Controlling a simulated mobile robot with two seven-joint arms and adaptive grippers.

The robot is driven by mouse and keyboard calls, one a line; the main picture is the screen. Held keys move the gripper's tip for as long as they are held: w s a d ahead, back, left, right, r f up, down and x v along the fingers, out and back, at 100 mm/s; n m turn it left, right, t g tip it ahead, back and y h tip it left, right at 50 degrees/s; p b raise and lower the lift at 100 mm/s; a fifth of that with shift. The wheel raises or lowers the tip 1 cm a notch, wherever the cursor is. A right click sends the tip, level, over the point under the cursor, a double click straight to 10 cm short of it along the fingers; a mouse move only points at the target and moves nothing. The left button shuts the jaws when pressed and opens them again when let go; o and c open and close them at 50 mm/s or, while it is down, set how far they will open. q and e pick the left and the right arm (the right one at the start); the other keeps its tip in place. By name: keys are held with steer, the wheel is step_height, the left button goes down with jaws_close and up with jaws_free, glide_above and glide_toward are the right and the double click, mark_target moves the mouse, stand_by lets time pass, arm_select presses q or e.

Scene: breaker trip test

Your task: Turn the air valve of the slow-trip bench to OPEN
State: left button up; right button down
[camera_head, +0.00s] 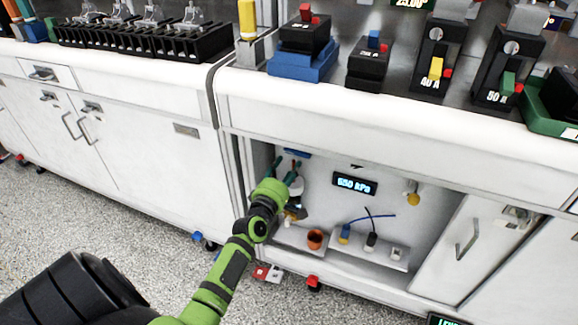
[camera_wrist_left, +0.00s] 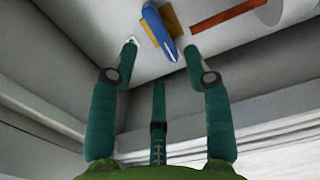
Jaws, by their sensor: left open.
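In the left wrist view a blue lever (camera_wrist_left: 162,32) on an orange-yellow body is mounted on a pale panel; it looks like the air valve. My left gripper (camera_wrist_left: 160,50) is open, with one teal finger on each side of the lever and a third finger below. The fingers appear apart from the lever, and nothing is held. In the head view my left gripper (camera_head: 288,162) reaches into the left part of the open bay under the bench. A blue part (camera_head: 297,152) shows just above its fingertips. The valve's labels cannot be read. My right gripper is not in view.
The bay's left wall (camera_head: 244,165) is close to my arm. Breakers (camera_head: 304,45) stand on the bench top.

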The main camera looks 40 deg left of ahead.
arm_select(q)
steer(key=b+x, duration=0.1)
steer(key=x, duration=0.6)
steer(key=shift+a+r, duration=0.1)
steer(key=shift+s, duration=0.1)
jaws_close()
